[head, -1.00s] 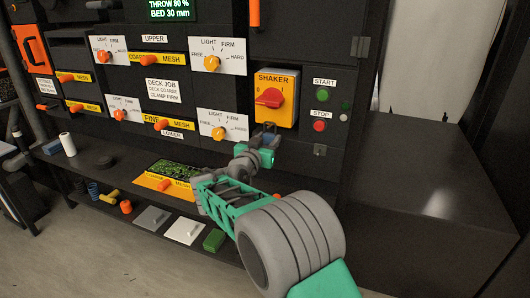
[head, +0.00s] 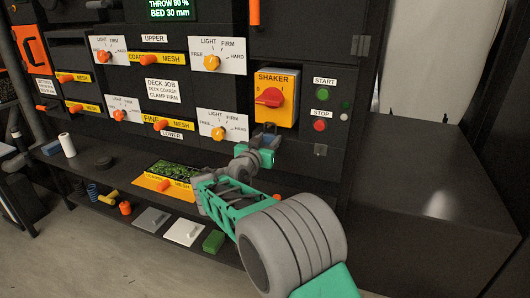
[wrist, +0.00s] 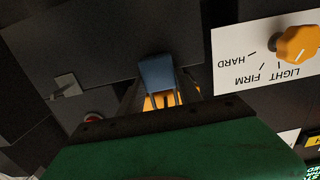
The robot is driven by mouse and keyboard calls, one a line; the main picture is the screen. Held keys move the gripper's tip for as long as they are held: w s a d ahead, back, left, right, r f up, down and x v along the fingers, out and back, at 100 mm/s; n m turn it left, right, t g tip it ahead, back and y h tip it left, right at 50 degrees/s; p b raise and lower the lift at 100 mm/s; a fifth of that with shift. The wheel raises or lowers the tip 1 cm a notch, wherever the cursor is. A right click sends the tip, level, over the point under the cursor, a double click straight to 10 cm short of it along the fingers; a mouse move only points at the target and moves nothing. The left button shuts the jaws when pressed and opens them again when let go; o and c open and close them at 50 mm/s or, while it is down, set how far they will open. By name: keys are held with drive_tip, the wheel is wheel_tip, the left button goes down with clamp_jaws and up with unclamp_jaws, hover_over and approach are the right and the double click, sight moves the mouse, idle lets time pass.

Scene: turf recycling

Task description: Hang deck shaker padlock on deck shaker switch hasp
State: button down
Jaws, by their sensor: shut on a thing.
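The yellow shaker switch (head: 276,97) with its red knob is on the dark cabinet front in the head view. My gripper (head: 266,142) is just below the switch box, close to the panel. In the wrist view, a blue padlock (wrist: 157,74) is between the jaws of my gripper, which is shut on it. Thin shackle-like bars show beside its body, against the yellow of the switch. The hasp is not clearly visible, and I cannot tell whether the shackle touches it or passes through it.
The green start button (head: 320,93) and red stop button (head: 320,125) are right of the switch. A dial plate (head: 222,125) is at its left. A low shelf (head: 118,178) below holds several small items. A dark box (head: 420,200) stands at the right.

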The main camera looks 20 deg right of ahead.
drive_tip(key=shift+f, duration=0.1)
drive_tip(key=c, duration=0.7)
unclamp_jaws()
drive_tip(key=shift+a, duration=0.1)
drive_tip(key=s+a+f+n+g+y+p, duration=0.1)
drive_tip(key=s+a+n+g+y+p, duration=0.2)
drive_tip(key=s, duration=0.8)
drive_tip(key=s+a+f+n+g+y+p, duration=0.1)
drive_tip(key=s+a+n+g+y+p, duration=0.2)
drive_tip(key=s+a+y+p, duration=0.2)
drive_tip(key=s+a+f+n+g+y+p, duration=0.1)
drive_tip(key=s+a+n+g+y+p, duration=0.2)
drive_tip(key=s+a, duration=0.5)
drive_tip(key=shift+s+a+y+p, duration=0.15)
drive_tip(key=shift+s+p, duration=0.15)
drive_tip(key=shift+s, duration=1.35)
drive_tip(key=shift+s+a+y+p, duration=0.1)
drive_tip(key=shift+s+y+p, duration=0.15)
drive_tip(key=shift+s, duration=1.4)
drive_tip(key=shift+s+a+y+p, duration=0.1)
drive_tip(key=shift+s+p, duration=0.2)
drive_tip(key=shift+s, duration=1.35)
